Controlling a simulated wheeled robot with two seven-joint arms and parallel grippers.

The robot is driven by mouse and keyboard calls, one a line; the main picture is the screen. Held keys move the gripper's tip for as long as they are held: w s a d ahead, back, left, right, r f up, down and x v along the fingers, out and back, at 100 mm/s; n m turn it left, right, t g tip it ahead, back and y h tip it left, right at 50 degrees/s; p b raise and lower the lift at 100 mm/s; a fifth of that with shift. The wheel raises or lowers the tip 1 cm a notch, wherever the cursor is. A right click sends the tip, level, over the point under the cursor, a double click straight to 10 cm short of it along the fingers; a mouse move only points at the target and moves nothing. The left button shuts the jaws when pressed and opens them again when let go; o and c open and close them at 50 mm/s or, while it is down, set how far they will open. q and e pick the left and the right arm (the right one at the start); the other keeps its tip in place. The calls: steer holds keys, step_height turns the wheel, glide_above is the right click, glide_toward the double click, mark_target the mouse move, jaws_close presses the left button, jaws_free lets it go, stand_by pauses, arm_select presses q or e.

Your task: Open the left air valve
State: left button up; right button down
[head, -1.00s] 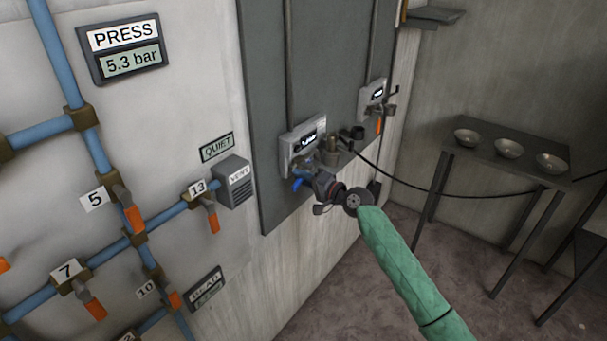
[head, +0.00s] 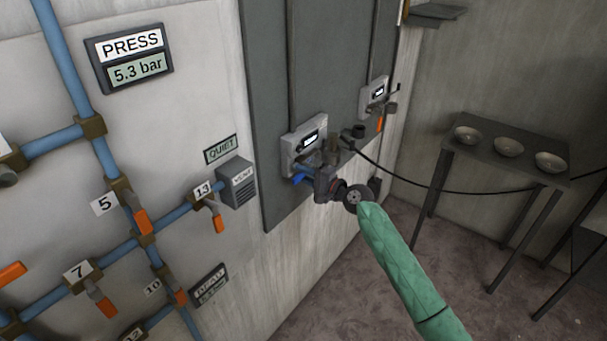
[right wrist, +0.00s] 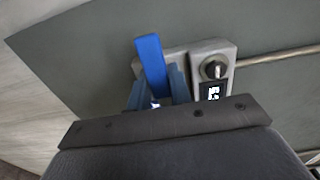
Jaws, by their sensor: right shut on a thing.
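The left air valve has a blue lever handle (head: 299,179) under a grey box with a small display (head: 305,145) on the dark wall panel. My right gripper (head: 316,177) is at this lever, reaching in from the lower right, and partly hides it. In the right wrist view the blue lever (right wrist: 150,62) stands up between the two fingers of my right gripper (right wrist: 158,97), which are shut on it. The second air valve, with an orange handle (head: 380,124), is farther right on the same panel. My left gripper is not in view.
Blue pipes with orange-handled valves (head: 140,219) and a PRESS display reading 5.3 bar (head: 132,58) are on the left wall. A dark table with metal bowls (head: 508,146) stands at the right. A black cable (head: 420,187) hangs between the panel and table.

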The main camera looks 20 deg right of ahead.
steer(key=shift+d, duration=0.1)
steer(key=c, duration=1.3)
jaws_free()
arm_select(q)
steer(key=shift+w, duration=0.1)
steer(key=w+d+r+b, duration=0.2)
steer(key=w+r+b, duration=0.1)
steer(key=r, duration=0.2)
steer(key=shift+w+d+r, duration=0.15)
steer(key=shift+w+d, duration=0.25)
arm_select(e)
steer(key=shift+v, duration=3.9)
